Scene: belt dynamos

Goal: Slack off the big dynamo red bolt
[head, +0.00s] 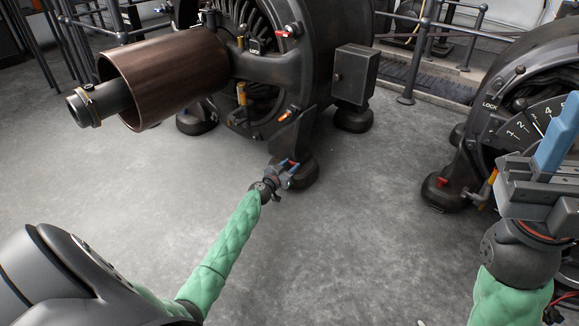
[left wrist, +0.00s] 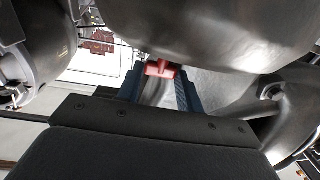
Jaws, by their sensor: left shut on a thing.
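The big dynamo (head: 320,60) stands at the back centre, dark, with a brown drum pulley (head: 180,75) on its left. My left gripper (head: 288,170) is low at its front foot. In the left wrist view the red bolt (left wrist: 161,69), with a T-shaped head, sits between the blue fingers of my left gripper (left wrist: 160,85), which is shut on it. The bolt is mostly hidden by the gripper in the head view. My right gripper (head: 556,132) is raised at the right edge, away from the big dynamo; its finger gap does not show clearly.
A second dark machine (head: 480,130) with a LOCK dial and a red handle (head: 442,182) stands at the right, partly behind my right gripper. A grey box (head: 356,75) juts from the big dynamo. Railings (head: 420,50) run behind. The grey floor between is clear.

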